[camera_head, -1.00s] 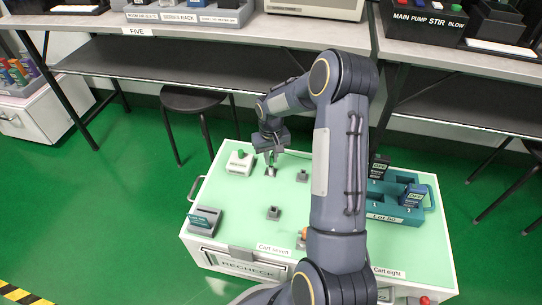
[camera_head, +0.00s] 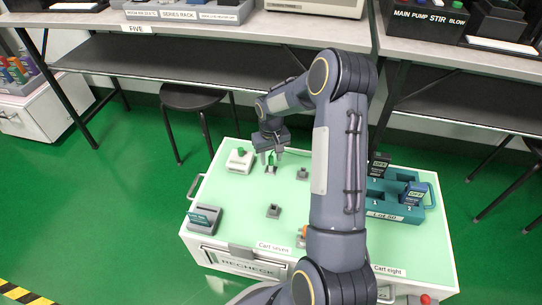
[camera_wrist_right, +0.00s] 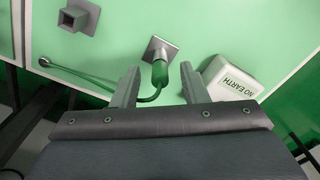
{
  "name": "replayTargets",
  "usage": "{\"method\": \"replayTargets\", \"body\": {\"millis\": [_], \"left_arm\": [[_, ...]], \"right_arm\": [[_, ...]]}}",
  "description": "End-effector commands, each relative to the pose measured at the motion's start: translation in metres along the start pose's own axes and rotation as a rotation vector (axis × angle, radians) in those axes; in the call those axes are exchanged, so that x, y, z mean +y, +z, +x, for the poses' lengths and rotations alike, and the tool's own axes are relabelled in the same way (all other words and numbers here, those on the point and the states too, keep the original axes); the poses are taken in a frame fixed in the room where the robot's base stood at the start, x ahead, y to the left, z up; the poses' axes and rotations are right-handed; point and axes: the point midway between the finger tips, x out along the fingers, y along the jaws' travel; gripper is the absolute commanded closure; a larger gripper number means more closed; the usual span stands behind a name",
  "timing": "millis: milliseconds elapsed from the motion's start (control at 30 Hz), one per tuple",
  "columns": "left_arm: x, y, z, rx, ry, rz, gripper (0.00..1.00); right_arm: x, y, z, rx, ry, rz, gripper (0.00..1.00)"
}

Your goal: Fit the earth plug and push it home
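The green earth plug (camera_wrist_right: 160,72) stands at a square grey socket (camera_wrist_right: 165,46) on the pale green cart top, its far end meeting the socket; I cannot tell how deep it sits. Its green cable curves away left across the top in the right wrist view. My right gripper (camera_wrist_right: 160,88) is open, its fingers on either side of the plug with visible gaps. In the head view my right gripper (camera_head: 272,158) is above the cart's back, the plug (camera_head: 271,159) showing small between the fingers. The white NO EARTH box (camera_wrist_right: 232,76) is just right of the gripper. My left gripper is not in view.
The same box, with a green top, shows left of the gripper in the head view (camera_head: 240,160). Other small grey sockets (camera_head: 273,211) stand on the cart top. A teal rack (camera_head: 400,200) is at the right, a grey holder (camera_head: 204,219) at the left front.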

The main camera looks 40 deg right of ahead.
Motion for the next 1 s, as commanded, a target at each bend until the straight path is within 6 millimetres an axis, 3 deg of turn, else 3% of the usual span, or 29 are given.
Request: {"method": "replayTargets", "body": {"millis": [167,600,1000], "left_arm": [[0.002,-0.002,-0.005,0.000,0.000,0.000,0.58],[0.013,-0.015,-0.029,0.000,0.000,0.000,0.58],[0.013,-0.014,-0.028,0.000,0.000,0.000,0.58]], "right_arm": [[0.000,-0.001,-0.010,0.002,0.000,0.000,0.60],[0.000,0.000,-0.076,0.001,0.000,0.000,0.60],[0.000,0.000,-0.078,0.000,0.000,0.000,0.60]]}}
